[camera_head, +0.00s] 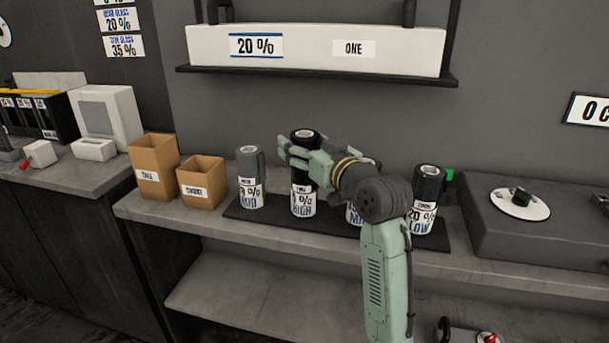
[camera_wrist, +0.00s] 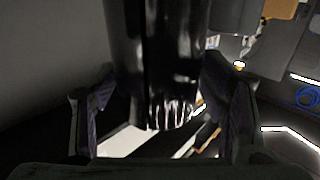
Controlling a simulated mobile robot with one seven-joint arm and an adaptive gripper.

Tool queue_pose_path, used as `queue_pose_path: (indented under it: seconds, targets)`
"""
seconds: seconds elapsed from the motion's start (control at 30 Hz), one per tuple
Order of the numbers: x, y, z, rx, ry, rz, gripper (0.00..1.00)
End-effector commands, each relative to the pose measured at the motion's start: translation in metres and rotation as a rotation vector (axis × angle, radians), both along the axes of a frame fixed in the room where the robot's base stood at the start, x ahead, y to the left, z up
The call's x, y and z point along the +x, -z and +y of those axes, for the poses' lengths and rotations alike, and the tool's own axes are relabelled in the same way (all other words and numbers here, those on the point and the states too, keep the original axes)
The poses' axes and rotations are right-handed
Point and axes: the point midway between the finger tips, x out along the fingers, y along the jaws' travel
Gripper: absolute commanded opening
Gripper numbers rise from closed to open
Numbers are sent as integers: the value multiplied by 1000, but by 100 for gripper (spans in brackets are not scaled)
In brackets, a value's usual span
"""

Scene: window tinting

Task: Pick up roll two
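Several film rolls stand upright in a row on a black mat (camera_head: 275,226). The second from the left is a black roll (camera_head: 303,178) with a white label reading HIGH; any roll number on it is too small to read. My gripper (camera_head: 290,150) is at its upper part, fingers on either side. In the wrist view the dark roll (camera_wrist: 160,60) fills the space between the two fingers (camera_wrist: 160,100); whether they press on it is unclear. A grey roll (camera_head: 250,175) stands to the left, a third roll (camera_head: 354,214) is mostly hidden by my arm, and a black LOW roll (camera_head: 426,200) stands right.
Two cardboard boxes (camera_head: 201,183) stand left of the mat. A white box (camera_head: 315,50) marked 20 % and ONE sits on the wall shelf above. A grey block with a white disc (camera_head: 519,204) is at the right. The lower shelf (camera_head: 250,285) has clear room.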

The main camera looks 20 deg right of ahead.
Motion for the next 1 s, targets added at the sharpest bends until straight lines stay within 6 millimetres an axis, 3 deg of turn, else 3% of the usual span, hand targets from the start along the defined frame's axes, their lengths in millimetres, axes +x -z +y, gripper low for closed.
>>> queue_pose_path:
  seconds: [0.9, 1.0]
  targets:
    - [0, 0, 0, 0, 0, 0, 3]
    - [0, 0, 0, 0, 0, 0, 0]
